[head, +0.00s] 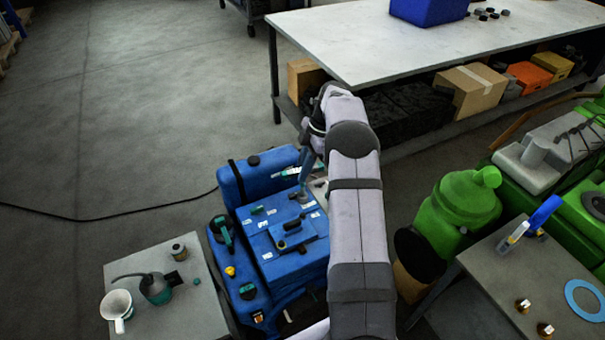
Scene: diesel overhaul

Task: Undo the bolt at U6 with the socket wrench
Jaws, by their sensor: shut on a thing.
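The blue engine (285,243) stands left of my arm, with several small white labels too small to read here. I cannot tell which label is U6, and no single bolt can be made out. My gripper (307,168) is small and partly hidden behind my arm, pointing down over the back right part of the engine top. It is shut on a slim upright tool, which looks like the socket wrench (303,194). The tool's lower end is at or just above the engine top; contact cannot be told.
A small table (205,318) at the left holds an oil can (156,289), a white cup (117,306) and a small jar (179,252). A green machine (460,212) and a grey table (488,275) with a blue ring (586,300) stand right. A workbench (350,60) is behind.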

